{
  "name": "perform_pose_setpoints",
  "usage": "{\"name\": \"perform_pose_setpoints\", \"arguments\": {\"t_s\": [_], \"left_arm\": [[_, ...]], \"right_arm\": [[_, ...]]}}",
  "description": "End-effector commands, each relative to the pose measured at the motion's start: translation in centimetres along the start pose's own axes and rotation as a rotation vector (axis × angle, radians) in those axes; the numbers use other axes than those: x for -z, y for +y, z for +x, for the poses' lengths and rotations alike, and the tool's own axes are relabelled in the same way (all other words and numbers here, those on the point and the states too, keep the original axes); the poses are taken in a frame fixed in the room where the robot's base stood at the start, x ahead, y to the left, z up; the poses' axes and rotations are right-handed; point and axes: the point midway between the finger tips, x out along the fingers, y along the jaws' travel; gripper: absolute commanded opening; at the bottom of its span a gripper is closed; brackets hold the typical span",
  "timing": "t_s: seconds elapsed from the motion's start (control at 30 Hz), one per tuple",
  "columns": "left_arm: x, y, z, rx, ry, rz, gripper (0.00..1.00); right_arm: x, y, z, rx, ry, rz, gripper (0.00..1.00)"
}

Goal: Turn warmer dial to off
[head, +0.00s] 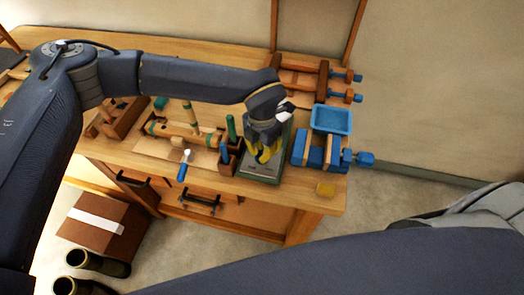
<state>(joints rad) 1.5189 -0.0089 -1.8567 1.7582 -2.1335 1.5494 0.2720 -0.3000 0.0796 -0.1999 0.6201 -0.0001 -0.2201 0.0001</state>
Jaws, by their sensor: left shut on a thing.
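The warmer (262,176) is a green box with a pale front plate, standing on the wooden workbench right of the middle. My left arm reaches across from the left, and my left gripper (264,154) points down at the warmer with its yellow fingers. The fingers are closed on the warmer's dial, which they and the gripper body hide. I cannot read the dial's setting. My right gripper is out of view.
A small wooden holder with green-handled tools (232,150) stands close left of the warmer. A blue-jawed vise (318,153) and blue tray (332,120) are close on the right. A brown box (103,225) is on the floor.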

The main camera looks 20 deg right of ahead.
Motion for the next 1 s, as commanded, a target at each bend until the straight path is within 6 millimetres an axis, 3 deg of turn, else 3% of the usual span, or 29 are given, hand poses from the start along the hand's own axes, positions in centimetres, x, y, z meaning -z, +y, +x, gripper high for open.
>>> {"name": "perform_pose_setpoints", "arguments": {"t_s": [0.5, 1.0], "left_arm": [[0.01, -0.01, 0.06, 0.001, 0.0, -0.404, 0.0], [-0.01, 0.01, 0.03, 0.0, -0.001, -0.543, 0.0]], "right_arm": [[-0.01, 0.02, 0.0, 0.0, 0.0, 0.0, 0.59], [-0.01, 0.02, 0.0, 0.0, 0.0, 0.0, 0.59]]}}
